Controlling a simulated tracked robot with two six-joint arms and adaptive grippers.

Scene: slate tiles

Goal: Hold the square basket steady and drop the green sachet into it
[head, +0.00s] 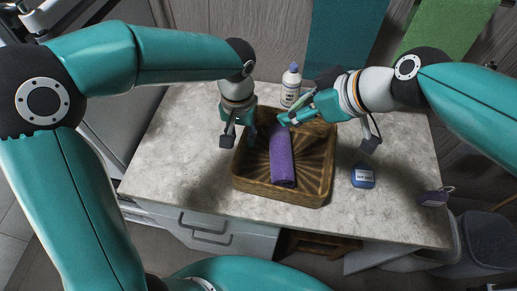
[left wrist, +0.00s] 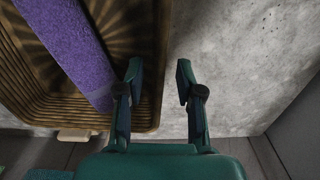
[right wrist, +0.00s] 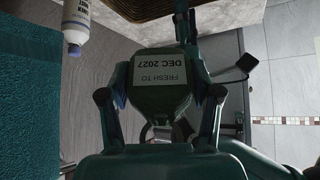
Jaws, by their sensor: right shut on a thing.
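The square basket (head: 241,171), brown and woven, stands on the stone-topped counter. It also fills the upper left of the left wrist view (left wrist: 150,118). My left gripper (head: 240,133) is at its left wall. In the left wrist view its fingers (left wrist: 160,85) are apart, one over the inside and one outside the wall; I cannot tell if they touch it. My right gripper (head: 291,116) is over the basket's far part. In the right wrist view it is shut on the dark green sachet (right wrist: 160,90), which bears a grey date label. The sachet is hard to make out in the head view.
A purple rolled cloth (head: 282,158) lies in the basket. A white bottle (head: 290,86) stands just behind it. A blue labelled container (head: 363,177) and a purple tagged item (head: 437,197) are on the right. The counter's left part (head: 180,150) is clear.

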